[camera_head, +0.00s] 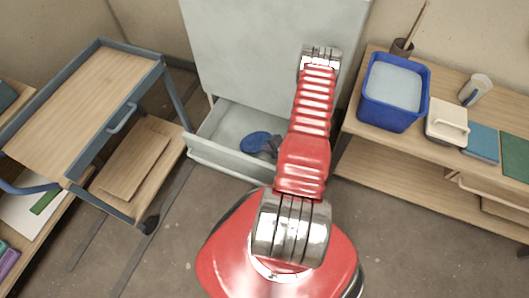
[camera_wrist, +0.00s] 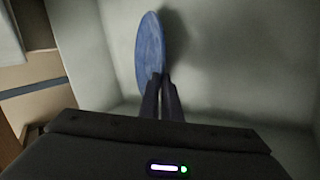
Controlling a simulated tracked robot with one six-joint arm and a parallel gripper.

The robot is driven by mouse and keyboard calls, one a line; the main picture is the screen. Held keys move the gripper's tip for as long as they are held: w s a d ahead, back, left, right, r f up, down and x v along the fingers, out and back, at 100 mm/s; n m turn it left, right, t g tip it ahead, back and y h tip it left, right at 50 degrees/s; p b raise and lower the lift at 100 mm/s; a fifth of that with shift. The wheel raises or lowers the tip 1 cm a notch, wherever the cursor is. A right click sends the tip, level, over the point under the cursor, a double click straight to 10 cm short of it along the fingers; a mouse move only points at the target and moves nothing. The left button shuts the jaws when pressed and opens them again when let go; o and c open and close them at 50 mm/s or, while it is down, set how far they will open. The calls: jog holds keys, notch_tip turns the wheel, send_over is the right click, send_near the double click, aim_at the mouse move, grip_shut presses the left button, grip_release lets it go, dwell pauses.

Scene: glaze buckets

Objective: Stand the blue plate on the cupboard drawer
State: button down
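The blue plate (camera_head: 255,141) is inside the open cupboard drawer (camera_head: 206,158), in its middle. In the wrist view the plate (camera_wrist: 150,48) looks like a narrow upright oval, seen at a slant, with its near edge at my fingertips. My gripper (camera_wrist: 161,80) has its two fingers close together with the plate's edge between them. In the head view the gripper (camera_head: 270,148) is down in the drawer, partly hidden by my red arm. Whether the plate touches the drawer floor cannot be told.
The pale cupboard (camera_head: 260,50) stands behind the drawer. A blue-framed trolley (camera_head: 85,85) is on the left. A wooden shelf on the right holds a blue bucket (camera_head: 380,115), a cream container (camera_head: 447,122) and glaze-coloured tiles (camera_head: 481,142). The drawer's left part is clear.

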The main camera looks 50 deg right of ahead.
jog(key=shift+f, duration=0.65)
jog(key=c, duration=2)
grip_release()
jog(key=shift+s+r, duration=0.1)
jog(key=v, duration=1.1)
jog(key=shift+s+r, duration=0.2)
jog(key=shift+r, duration=0.1)
jog(key=shift+w, duration=0.1)
